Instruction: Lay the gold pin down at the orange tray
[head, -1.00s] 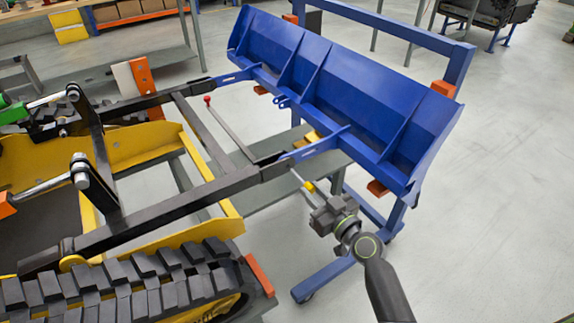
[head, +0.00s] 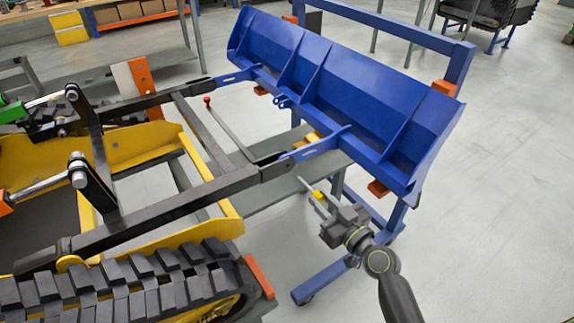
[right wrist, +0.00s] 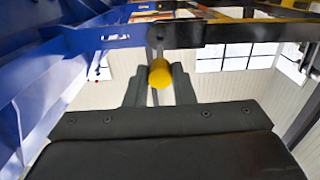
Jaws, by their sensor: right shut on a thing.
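My right gripper (head: 326,205) is shut on the gold pin (head: 319,196), a thin silvery shaft with a yellow-gold head. The shaft points up and left, just right of the black loader arm's end and above the grey bench. In the right wrist view the pin's round gold head (right wrist: 160,74) sits between the two dark fingers of the gripper (right wrist: 160,88), its shaft pointing away. I cannot make out an orange tray for certain. My left gripper is not in view.
A blue bucket (head: 350,85) joins the black loader arms (head: 150,212) through blue brackets (head: 315,145). A blue stand (head: 345,265) with orange blocks (head: 378,188) is beside it. A grey bench (head: 270,192) lies beneath. Open floor (head: 490,210) is at right.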

